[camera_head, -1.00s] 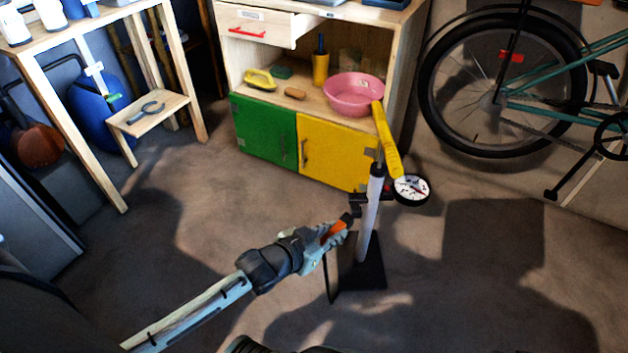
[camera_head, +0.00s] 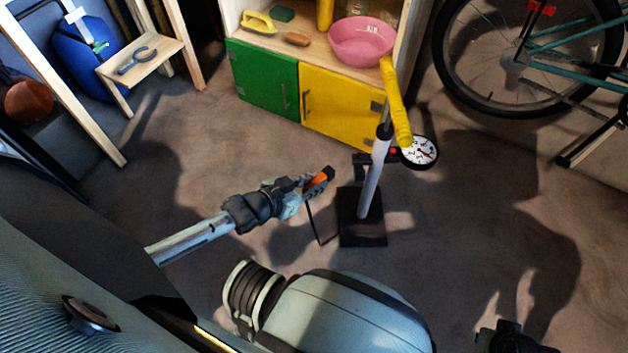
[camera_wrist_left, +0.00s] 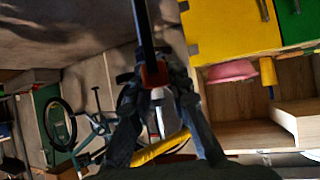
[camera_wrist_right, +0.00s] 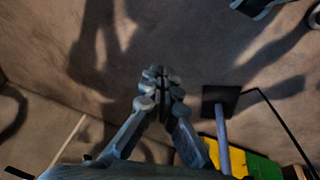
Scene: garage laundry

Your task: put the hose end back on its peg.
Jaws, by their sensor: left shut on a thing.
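The floor pump has a yellow handle (camera_head: 397,105), a pale barrel (camera_head: 374,180), a round gauge (camera_head: 419,151) and a black base (camera_head: 362,218). A small dark bracket (camera_head: 361,160), which looks like the peg, juts left from the barrel. My left gripper (camera_head: 312,184) is shut on the orange and black hose end (camera_head: 319,180), left of the barrel and apart from the bracket. The hose end also shows between the fingers in the left wrist view (camera_wrist_left: 153,75). The thin black hose (camera_head: 313,226) runs down to the base. My right gripper (camera_wrist_right: 160,90) looks shut and empty above the floor.
A cabinet with green (camera_head: 262,85) and yellow (camera_head: 340,104) doors stands behind the pump, a pink basin (camera_head: 361,42) on its shelf. A bicycle (camera_head: 520,60) is at the right, a wooden stand (camera_head: 150,58) at the left. The floor around the pump is clear.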

